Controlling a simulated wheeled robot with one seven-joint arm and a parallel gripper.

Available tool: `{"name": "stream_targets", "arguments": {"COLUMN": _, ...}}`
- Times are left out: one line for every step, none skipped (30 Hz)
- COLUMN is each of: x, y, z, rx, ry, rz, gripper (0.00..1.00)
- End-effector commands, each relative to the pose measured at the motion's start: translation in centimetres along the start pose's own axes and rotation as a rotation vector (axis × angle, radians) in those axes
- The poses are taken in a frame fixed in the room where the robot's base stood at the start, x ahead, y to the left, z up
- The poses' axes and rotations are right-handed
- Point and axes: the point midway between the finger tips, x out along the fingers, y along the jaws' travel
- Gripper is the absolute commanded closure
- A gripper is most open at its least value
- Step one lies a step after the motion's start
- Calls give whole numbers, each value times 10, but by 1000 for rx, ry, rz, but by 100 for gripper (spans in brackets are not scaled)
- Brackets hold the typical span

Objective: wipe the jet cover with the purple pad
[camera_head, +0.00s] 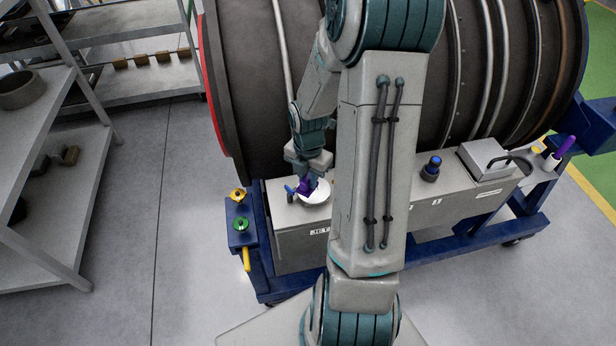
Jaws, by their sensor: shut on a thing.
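The jet cover (250,90) is the large dark, ribbed cylinder lying across the back on a blue stand. My gripper (305,177) is at the left end of the grey bench in front of it, pointing down. It is shut on a small purple thing, which looks like the purple pad (306,187), low over a white round dish (318,194). I cannot tell whether the pad touches the dish. It looks apart from the cover's surface. My arm hides part of the dish, the bench and the cover.
A small blue thing (290,189) lies beside the dish. A blue-capped knob (431,168), a grey box (487,158) and a purple-handled tool (563,149) are farther right. Yellow and green knobs (240,209) stand at the bench's left end. Shelves (60,150) stand left; floor between is clear.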

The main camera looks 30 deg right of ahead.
Motion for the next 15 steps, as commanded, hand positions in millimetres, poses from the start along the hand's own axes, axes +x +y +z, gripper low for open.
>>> {"name": "stream_targets", "arguments": {"x": -3, "y": 0, "z": 0, "rx": 0, "ry": 0, "rz": 0, "gripper": 100}}
{"name": "stream_targets", "arguments": {"x": -2, "y": 0, "z": 0, "rx": 0, "ry": 0, "rz": 0, "gripper": 100}}
{"name": "stream_targets", "arguments": {"x": -1, "y": 0, "z": 0, "rx": 0, "ry": 0, "rz": 0, "gripper": 100}}
{"name": "stream_targets", "arguments": {"x": -1, "y": 0, "z": 0, "rx": 0, "ry": 0, "rz": 0, "gripper": 100}}
{"name": "stream_targets", "arguments": {"x": -1, "y": 0, "z": 0, "rx": 0, "ry": 0, "rz": 0, "gripper": 100}}
{"name": "stream_targets", "arguments": {"x": -1, "y": 0, "z": 0, "rx": 0, "ry": 0, "rz": 0, "gripper": 100}}
{"name": "stream_targets", "arguments": {"x": -1, "y": 0, "z": 0, "rx": 0, "ry": 0, "rz": 0, "gripper": 100}}
{"name": "stream_targets", "arguments": {"x": -1, "y": 0, "z": 0, "rx": 0, "ry": 0, "rz": 0, "gripper": 100}}
{"name": "stream_targets", "arguments": {"x": -2, "y": 0, "z": 0, "rx": 0, "ry": 0, "rz": 0, "gripper": 100}}
{"name": "stream_targets", "arguments": {"x": -3, "y": 0, "z": 0, "rx": 0, "ry": 0, "rz": 0, "gripper": 100}}
{"name": "stream_targets", "arguments": {"x": -4, "y": 0, "z": 0, "rx": 0, "ry": 0, "rz": 0, "gripper": 100}}
{"name": "stream_targets", "arguments": {"x": -7, "y": 0, "z": 0, "rx": 0, "ry": -1, "rz": 0, "gripper": 100}}
{"name": "stream_targets", "arguments": {"x": -10, "y": 0, "z": 0, "rx": 0, "ry": -1, "rz": 0, "gripper": 100}}
{"name": "stream_targets", "arguments": {"x": -13, "y": 0, "z": 0, "rx": 0, "ry": -1, "rz": 0, "gripper": 100}}
{"name": "stream_targets", "arguments": {"x": -17, "y": 0, "z": 0, "rx": 0, "ry": -1, "rz": 1, "gripper": 100}}
